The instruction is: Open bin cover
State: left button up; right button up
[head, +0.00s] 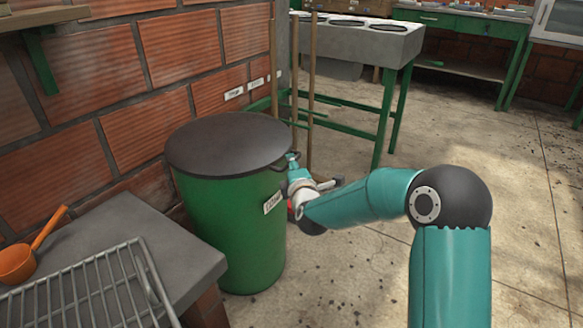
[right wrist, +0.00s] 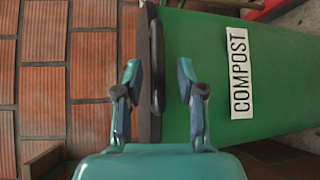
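A green bin (head: 232,225) stands against the brick wall, its dark round cover (head: 228,143) lying flat and closed on top. A small dark handle (head: 286,159) sticks out at the cover's right edge. My right gripper (head: 292,162) is at that edge. In the right wrist view, my right gripper (right wrist: 158,78) is open, with the dark handle (right wrist: 157,50) and cover rim between its fingers. A gap shows between the handle and the right finger. The green bin wall (right wrist: 205,90) carries a white COMPOST label (right wrist: 239,72). My left gripper is not in view.
A grey counter (head: 160,235) with a wire rack (head: 90,290) and an orange scoop (head: 22,262) stands left of the bin. Wooden poles (head: 312,90) and a green-legged table (head: 365,45) are behind it. The floor at right is clear.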

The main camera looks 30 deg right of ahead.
jog(key=shift+x, duration=1.35)
grip_shut()
